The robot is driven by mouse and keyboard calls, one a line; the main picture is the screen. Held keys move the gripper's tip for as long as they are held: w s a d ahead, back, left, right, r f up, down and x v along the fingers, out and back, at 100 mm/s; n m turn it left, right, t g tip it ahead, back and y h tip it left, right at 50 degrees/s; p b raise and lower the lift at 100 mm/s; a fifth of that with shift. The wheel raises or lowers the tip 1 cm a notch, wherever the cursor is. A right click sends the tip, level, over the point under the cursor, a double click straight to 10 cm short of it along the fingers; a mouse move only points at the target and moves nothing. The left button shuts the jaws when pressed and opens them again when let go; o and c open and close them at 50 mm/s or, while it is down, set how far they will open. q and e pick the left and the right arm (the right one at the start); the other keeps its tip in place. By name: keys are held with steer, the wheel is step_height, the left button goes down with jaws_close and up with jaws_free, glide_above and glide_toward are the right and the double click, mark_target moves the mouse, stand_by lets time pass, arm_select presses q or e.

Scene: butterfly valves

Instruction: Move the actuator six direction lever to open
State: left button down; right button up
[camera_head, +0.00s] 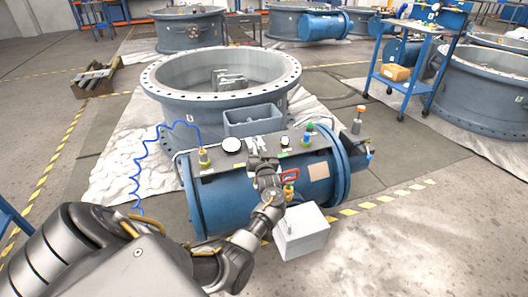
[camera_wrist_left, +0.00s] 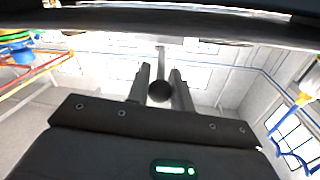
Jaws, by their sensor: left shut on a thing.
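The blue cylindrical actuator (camera_head: 237,201) lies in front of a big grey flanged valve ring (camera_head: 180,70), with a grey panel of fittings along its top. My left gripper (camera_head: 261,160) is at the middle of that panel and hides what it holds there. In the left wrist view, the two dark fingers of my left gripper (camera_wrist_left: 160,88) are on either side of a lever (camera_wrist_left: 160,92), seen as a dark round end with a thin grey rod behind it. The fingers are shut on it. The lever's direction marks cannot be read. My right gripper is not in view.
A round white gauge (camera_head: 232,145), a yellow-green fitting (camera_head: 204,158) with a blue coiled hose (camera_head: 139,170), and a red handle (camera_head: 290,175) are close to my left gripper. A white box (camera_head: 301,232) is in front of the actuator. A blue cart (camera_head: 402,68) stands back right.

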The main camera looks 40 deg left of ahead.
arm_select(q)
steer(key=c, duration=1.5)
jaws_free()
steer(key=shift+s, duration=0.1)
steer(key=shift+s+d, duration=0.1)
steer(key=shift+d, duration=0.1)
steer(key=p+v, duration=0.2)
steer(key=v, duration=0.8)
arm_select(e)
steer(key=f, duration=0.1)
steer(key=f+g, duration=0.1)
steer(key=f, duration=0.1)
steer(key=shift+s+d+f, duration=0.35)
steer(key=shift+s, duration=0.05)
arm_select(q)
steer(key=shift+s, duration=0.15)
steer(key=shift+c, duration=0.4)
